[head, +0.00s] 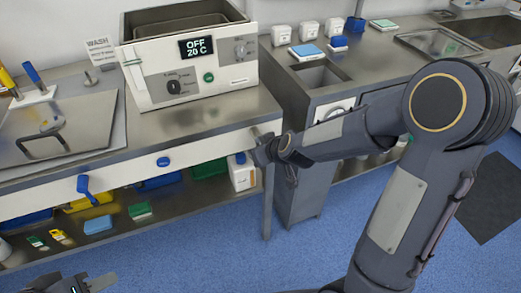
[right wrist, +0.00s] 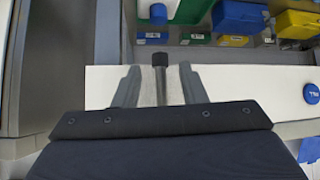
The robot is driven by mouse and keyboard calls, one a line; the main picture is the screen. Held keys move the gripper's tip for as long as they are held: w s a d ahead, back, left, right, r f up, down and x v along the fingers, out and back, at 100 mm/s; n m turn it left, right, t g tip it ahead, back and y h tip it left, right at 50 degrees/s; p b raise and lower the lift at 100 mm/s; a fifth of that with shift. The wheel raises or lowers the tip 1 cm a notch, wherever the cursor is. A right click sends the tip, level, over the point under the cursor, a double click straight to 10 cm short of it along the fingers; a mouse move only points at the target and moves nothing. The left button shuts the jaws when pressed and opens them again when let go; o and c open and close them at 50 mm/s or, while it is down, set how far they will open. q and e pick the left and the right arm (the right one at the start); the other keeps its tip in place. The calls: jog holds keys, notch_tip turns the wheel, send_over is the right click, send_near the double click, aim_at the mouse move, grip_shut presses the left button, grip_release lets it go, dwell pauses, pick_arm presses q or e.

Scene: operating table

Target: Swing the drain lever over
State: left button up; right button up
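A grey lever with a black tip (right wrist: 160,60) stands out from the white front panel (right wrist: 240,80) in the right wrist view. It lies between the two fingers of my right gripper (right wrist: 158,88), which look apart with a little room on each side. In the head view my right gripper (head: 262,152) is at the right end of the white panel (head: 215,143) and hides most of that lever. My left gripper (head: 88,286) shows only in part at the bottom left edge, away from the panel; its opening is unclear.
A blue lever (head: 84,185) and a round blue FILL knob (head: 163,161) are on the panel further left. A bath unit reading OFF 20 C (head: 197,47) stands on the counter above. Several coloured boxes and a white jug (head: 242,172) sit on the shelf below.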

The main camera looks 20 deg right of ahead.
jog(key=p+v, duration=0.3)
jog(key=v, duration=0.4)
jog(key=shift+s+r, duration=0.2)
jog(key=shift+s, duration=0.05)
jog(key=s+r+m+g+p, duration=0.1)
jog(key=s+r+p, duration=0.1)
jog(key=s+r, duration=0.2)
jog(key=s+r+m+g+y+p, duration=0.1)
jog(key=s+r, duration=0.3)
jog(key=s, duration=0.6)
jog(key=s+r+m+g+p, duration=0.1)
jog(key=s+r+m+p, duration=0.1)
jog(key=s, duration=0.6)
notch_tip(320, 180, up, 3)
jog(key=shift+f+m+g+y+p, duration=0.3)
jog(key=shift+y+p, duration=0.1)
jog(key=shift+p, duration=0.15)
jog(key=shift+a, duration=0.1)
